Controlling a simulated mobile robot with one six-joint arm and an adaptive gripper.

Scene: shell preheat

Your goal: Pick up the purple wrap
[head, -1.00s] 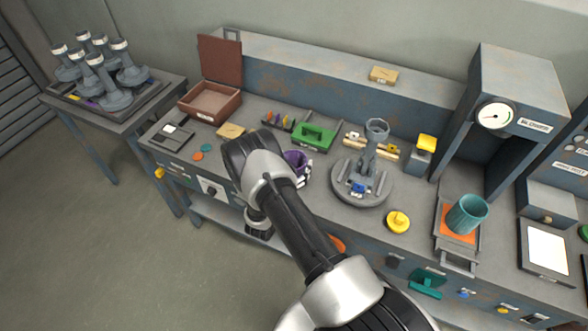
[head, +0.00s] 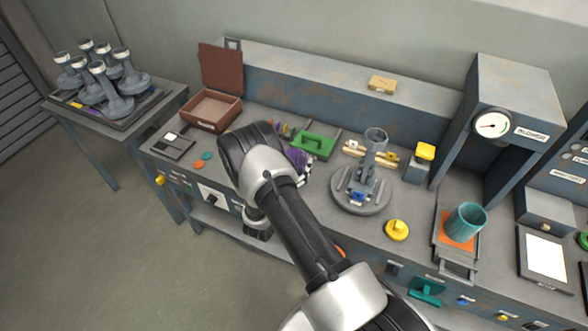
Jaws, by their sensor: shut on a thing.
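The purple wrap (head: 297,157) shows beside the right side of my wrist, over the workbench, left of the round grey stand. My gripper (head: 306,172) is mostly hidden behind my arm; only pale finger parts show at the wrap's right edge. It is shut on the purple wrap. Whether the wrap touches the bench cannot be told.
A green tray (head: 314,145) lies just behind the wrap. The round grey stand (head: 352,202) with an upright funnel-like piece is to the right. An open brown box (head: 212,108) stands at the back left. A teal cup (head: 466,221) stands on an orange pad further right.

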